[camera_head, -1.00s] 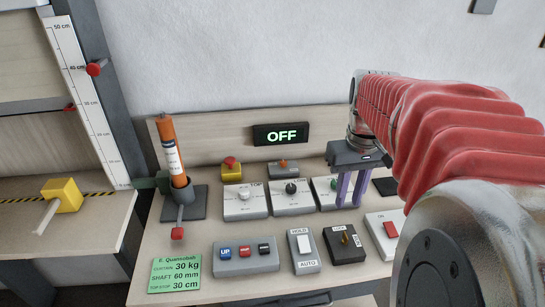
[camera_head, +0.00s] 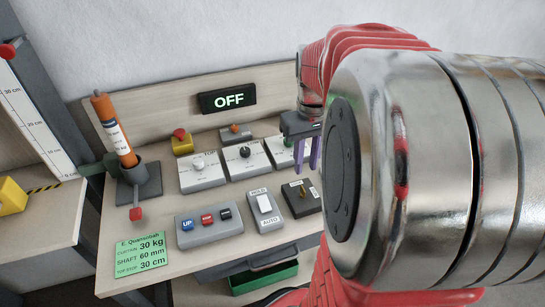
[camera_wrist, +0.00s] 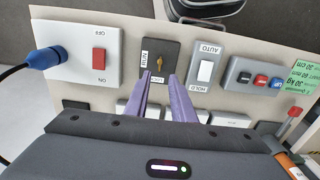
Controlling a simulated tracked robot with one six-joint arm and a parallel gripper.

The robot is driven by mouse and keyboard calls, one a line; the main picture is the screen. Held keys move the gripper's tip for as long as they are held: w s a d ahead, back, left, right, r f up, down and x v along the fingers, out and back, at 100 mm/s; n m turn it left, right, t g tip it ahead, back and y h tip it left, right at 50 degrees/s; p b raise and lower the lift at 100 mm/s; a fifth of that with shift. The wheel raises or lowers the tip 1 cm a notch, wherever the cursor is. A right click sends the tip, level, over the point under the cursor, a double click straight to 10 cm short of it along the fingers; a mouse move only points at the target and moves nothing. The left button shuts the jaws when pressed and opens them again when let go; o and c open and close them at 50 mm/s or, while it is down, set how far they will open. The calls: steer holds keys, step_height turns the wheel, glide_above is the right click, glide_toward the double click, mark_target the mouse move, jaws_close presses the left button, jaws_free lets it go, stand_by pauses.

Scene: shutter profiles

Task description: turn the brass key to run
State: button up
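The brass key (camera_head: 301,192) sits in a black switch box (camera_head: 306,206) near the front of the bench. In the wrist view the key (camera_wrist: 160,62) shows just past my fingertips, on the box (camera_wrist: 170,50) with small labels at its edges. My gripper (camera_head: 308,168) has two purple fingers pointing down, behind and above the key box in the head view. In the wrist view my gripper (camera_wrist: 160,76) is open, with a clear gap between the tips and nothing in it. The fingers look apart from the key. A display (camera_head: 228,98) reads OFF.
A HOLD/AUTO rocker box (camera_head: 265,211) and a button box (camera_head: 209,226) stand beside the key box. A red-switch box (camera_wrist: 85,60) with a blue plug (camera_wrist: 47,59) is on its other side. Knob boxes (camera_head: 202,177) stand behind. My arm hides the bench's right side.

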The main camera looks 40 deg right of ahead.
mark_target(302, 188)
step_height(302, 188, down, 9)
steer(key=shift+f, duration=0.15)
stand_by(0.4)
jaws_close()
steer(key=shift+a, duration=0.1)
